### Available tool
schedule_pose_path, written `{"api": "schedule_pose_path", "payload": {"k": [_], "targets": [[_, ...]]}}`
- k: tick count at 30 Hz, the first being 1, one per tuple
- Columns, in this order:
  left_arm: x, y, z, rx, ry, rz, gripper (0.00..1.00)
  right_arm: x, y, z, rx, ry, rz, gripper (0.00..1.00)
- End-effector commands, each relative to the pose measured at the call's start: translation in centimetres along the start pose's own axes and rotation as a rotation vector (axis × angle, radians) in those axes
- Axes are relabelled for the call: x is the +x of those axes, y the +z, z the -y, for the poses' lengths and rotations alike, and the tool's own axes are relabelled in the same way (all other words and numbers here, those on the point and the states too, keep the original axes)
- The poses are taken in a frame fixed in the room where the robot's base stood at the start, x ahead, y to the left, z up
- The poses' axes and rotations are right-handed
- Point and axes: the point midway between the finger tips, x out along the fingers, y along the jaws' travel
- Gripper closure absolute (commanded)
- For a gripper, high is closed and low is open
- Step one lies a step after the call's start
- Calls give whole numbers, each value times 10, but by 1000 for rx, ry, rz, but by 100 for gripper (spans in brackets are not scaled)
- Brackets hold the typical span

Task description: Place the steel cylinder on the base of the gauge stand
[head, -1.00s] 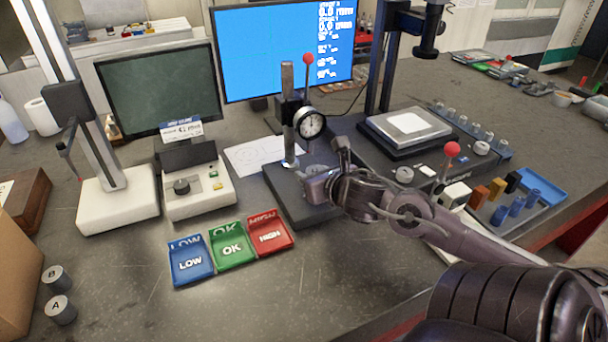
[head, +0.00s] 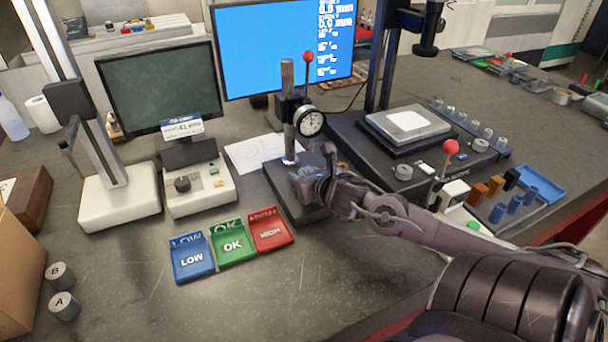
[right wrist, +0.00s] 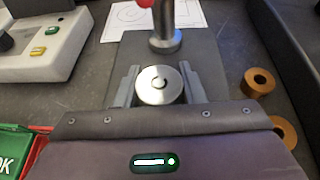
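In the head view my right gripper (head: 312,184) is over the front part of the gauge stand's dark base (head: 282,184) and largely hides the cylinder. The base also shows in the right wrist view (right wrist: 205,55), with the steel post ahead of the cylinder. I cannot tell whether the cylinder touches the base. My left gripper is not in view.
The dial gauge (head: 310,122) hangs on the stand's post, close to my gripper. Blue LOW (head: 191,260), green OK (head: 232,246) and red HIGH (head: 270,231) trays lie in front. Brass-coloured rings (right wrist: 258,82) lie right of the base in the wrist view.

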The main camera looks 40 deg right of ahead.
Motion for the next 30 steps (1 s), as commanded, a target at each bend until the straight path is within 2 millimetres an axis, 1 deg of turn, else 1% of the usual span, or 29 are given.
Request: {"api": "schedule_pose_path", "payload": {"k": [1, 5, 12, 15, 17, 20, 23, 30], "targets": [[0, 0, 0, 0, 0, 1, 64, 0, 0, 0, 0, 0, 0, 59], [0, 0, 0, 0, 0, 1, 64, 0, 0, 0, 0, 0, -1, 43], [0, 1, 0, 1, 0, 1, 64, 0, 0, 0, 0, 0, -1, 43], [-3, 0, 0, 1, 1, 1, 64, -2, 3, 0, 0, 0, -1, 43], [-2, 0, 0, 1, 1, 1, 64, -4, 1, 0, 1, 1, -2, 43], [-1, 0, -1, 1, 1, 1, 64, -14, -1, 0, 1, 1, -4, 43], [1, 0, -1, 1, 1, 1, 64, -28, -1, 0, -1, -1, -5, 43], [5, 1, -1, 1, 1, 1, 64, -77, -1, 1, 1, -3, -4, 43]]}}
